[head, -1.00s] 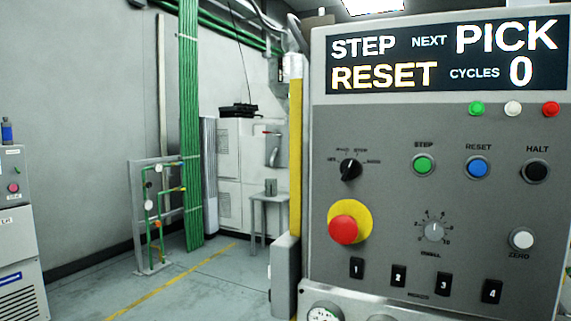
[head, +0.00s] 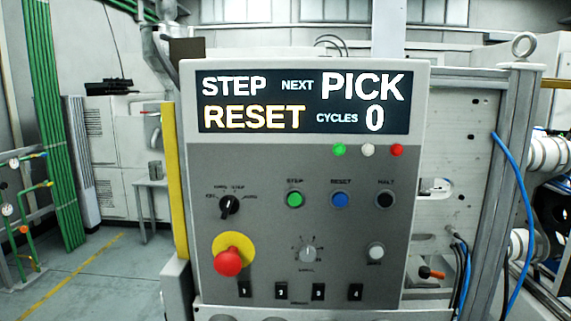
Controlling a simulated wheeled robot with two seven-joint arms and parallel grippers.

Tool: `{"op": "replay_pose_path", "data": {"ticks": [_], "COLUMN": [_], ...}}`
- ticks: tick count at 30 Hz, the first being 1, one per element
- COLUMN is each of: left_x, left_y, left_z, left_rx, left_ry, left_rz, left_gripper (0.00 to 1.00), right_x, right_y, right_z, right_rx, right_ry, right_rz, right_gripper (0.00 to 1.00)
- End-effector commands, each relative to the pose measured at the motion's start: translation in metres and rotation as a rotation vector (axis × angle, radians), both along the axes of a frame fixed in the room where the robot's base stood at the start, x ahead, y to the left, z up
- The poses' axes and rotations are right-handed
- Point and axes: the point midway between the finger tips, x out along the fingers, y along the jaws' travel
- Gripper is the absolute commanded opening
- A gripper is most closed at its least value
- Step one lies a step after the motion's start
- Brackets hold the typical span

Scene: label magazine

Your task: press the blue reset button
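The blue reset button (head: 340,200) sits on the grey control panel (head: 270,180), under a RESET label. The green STEP button (head: 295,199) is to its left and the black HALT button (head: 385,199) to its right. The panel's display (head: 305,102) reads STEP, NEXT PICK, RESET, CYCLES 0. Neither of my grippers shows in the head view.
A red emergency-stop knob (head: 228,262) on a yellow disc is at the panel's lower left. A yellow post (head: 175,180) stands along its left side. A metal frame with blue cables (head: 522,190) is at the right. Open floor (head: 100,275) shows at the left.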

Motion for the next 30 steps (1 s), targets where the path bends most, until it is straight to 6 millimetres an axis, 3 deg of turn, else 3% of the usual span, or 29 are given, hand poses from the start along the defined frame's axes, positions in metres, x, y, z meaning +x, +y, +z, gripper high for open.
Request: {"op": "replay_pose_path", "data": {"ticks": [6,9,10,30], "left_x": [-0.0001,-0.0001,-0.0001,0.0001], "left_y": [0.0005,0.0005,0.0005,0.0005], "left_z": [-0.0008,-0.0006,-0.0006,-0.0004], "left_rx": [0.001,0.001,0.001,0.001], "left_ry": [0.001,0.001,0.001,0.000], "left_rz": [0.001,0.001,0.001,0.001], "left_gripper": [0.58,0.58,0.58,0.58], "right_x": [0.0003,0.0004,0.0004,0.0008], "right_y": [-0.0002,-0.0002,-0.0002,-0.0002], "right_z": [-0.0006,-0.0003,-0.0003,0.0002], "right_rx": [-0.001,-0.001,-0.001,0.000], "right_ry": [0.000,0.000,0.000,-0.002], "right_rz": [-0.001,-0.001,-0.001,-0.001], "right_gripper": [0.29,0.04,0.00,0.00]}}
